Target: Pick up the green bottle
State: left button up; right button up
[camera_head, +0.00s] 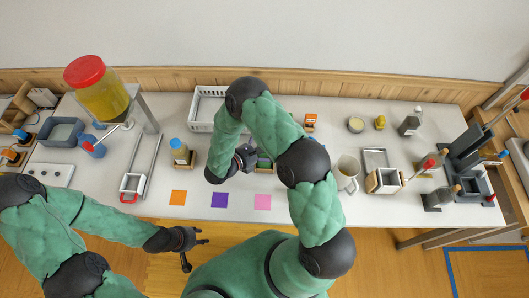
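A small green thing (264,162), which may be the green bottle, stands in or by a wooden holder near the table's middle. It is mostly hidden by my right arm. My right gripper (248,157) is close to its left side. Whether its fingers touch or hold it, I cannot tell. My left gripper (196,247) is open and empty in front of the table's front edge. A yellowish bottle with a blue cap (179,150) stands left of my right arm. A dark grey-green bottle (409,125) stands at the back right.
A red-lidded jar of yellow liquid (100,94) stands high at left. A white basket (203,108) is behind. A pitcher (347,172) and wooden box (384,181) stand right of my arm.

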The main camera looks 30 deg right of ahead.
jog(key=shift+d+f, duration=0.1)
jog(key=shift+d, duration=0.35)
jog(key=c, duration=1.3)
jog(key=shift+w, duration=0.1)
